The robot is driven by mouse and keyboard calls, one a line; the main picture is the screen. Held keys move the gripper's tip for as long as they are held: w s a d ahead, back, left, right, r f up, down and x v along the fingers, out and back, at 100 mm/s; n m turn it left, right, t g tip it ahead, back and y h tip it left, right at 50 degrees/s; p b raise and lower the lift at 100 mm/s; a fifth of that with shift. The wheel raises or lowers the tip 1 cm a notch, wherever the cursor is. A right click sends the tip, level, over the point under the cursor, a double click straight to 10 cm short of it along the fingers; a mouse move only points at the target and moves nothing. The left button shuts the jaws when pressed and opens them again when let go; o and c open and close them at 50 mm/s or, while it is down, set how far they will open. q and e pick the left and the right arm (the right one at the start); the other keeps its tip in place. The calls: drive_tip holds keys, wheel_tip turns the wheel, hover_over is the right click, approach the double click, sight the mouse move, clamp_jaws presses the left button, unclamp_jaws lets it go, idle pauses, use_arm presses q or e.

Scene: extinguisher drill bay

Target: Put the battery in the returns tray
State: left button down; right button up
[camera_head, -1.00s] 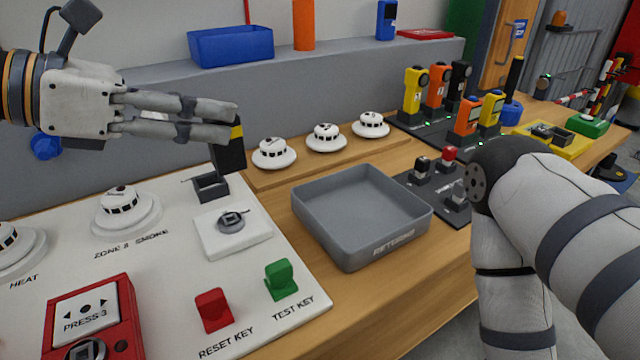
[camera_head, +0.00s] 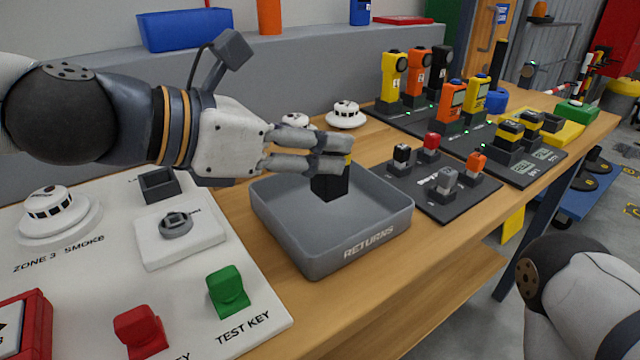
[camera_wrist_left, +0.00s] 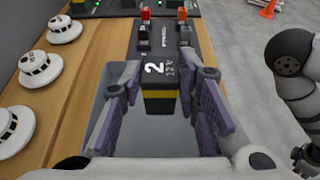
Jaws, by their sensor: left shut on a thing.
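The battery (camera_head: 330,184) is a black block with a yellow band. My left gripper (camera_head: 335,152) is shut on it and holds it over the grey returns tray (camera_head: 375,245), which has RETURNS on its front wall. My right gripper is not in view; only part of my right arm shows at the lower right.
A panel with a red key (camera_head: 140,330), a green key (camera_head: 228,290) and an empty dark socket (camera_head: 159,185) lies left of the tray. A dark plate with several small knobs (camera_head: 440,190) is right of it. Smoke detectors (camera_head: 346,115) stand behind.

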sight(310, 176)
use_arm(q)
drive_tip(key=f, duration=0.1)
drive_tip(key=w+f+b, duration=0.1)
drive_tip(key=f, duration=0.1)
drive_tip(key=w+f, duration=0.1)
drive_tip(key=f, duration=0.1)
drive_tip(key=shift+w+f, duration=0.1)
drive_tip(key=shift+f, duration=0.05)
drive_tip(key=shift+f+b, duration=0.1)
drive_tip(key=shift+b, duration=0.2)
drive_tip(key=shift+r, duration=0.2)
drive_tip(key=shift+f, duration=0.25)
drive_tip(key=c, duration=1.2)
unclamp_jaws()
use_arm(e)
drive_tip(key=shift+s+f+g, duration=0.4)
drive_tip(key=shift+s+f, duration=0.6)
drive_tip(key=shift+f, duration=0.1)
use_arm(q)
drive_tip(key=shift+r, duration=0.35)
drive_tip(key=p+v, duration=0.4)
drive_tip(key=v, duration=0.8)
drive_tip(key=shift+f+p, duration=0.35)
drive_tip(key=shift+p, duration=0.05)
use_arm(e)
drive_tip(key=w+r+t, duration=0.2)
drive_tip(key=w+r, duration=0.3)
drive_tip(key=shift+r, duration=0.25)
